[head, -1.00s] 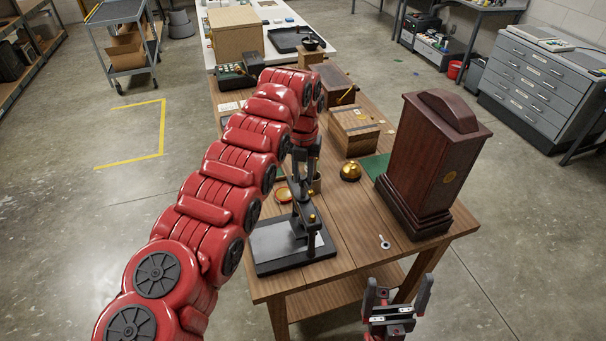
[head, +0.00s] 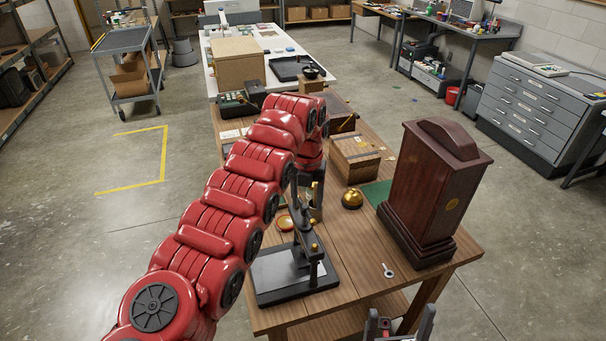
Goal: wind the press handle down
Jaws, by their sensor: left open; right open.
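The small press stands at the near left of the wooden table, with a black base (head: 266,287), a dark upright frame and brass-coloured knobs (head: 314,247). My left arm reaches in from the left, and its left gripper (head: 312,207) points down at the upper part of the press. It is open. The handle cannot be made out clearly behind the arm and gripper, and I cannot tell whether they touch. My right gripper (head: 398,326) is open and empty at the bottom edge of the view, in front of the table.
A tall dark wooden case (head: 432,195) stands at the table's right. Bare tabletop lies right of the press.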

